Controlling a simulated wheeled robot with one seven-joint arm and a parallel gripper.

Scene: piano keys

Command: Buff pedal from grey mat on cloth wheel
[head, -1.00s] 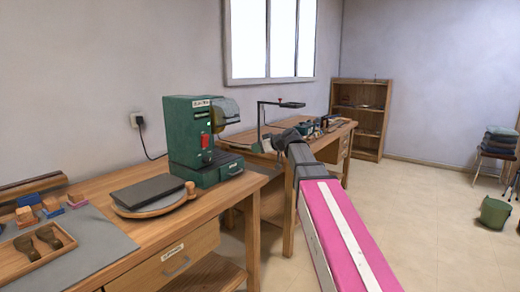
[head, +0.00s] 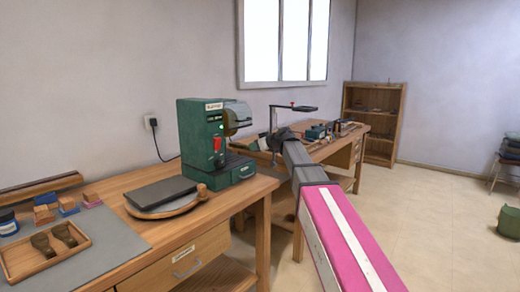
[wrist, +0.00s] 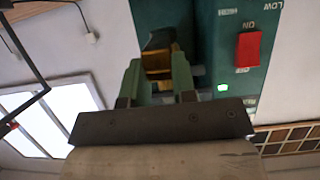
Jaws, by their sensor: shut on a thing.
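The green buffing machine (head: 203,140) stands on the bench, with its yellowish cloth wheel (head: 236,116) partly under a hood. In the wrist view the machine's green face (wrist: 225,45) fills the upper middle, with a red switch and a lit green lamp. My gripper (wrist: 158,70) has its two green fingers shut on a brass-coloured piece, seemingly the pedal (wrist: 157,58), in front of the machine. Whether it touches the wheel cannot be told. The grey mat (head: 125,247) lies at the bench's left.
A wooden tray (head: 38,272) with two dark brass pieces sits on the mat, near several small blocks (head: 68,204). A dark slab (head: 162,191) rests on a round wooden board in front of the machine. A second bench (head: 345,155) stands behind my arm.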

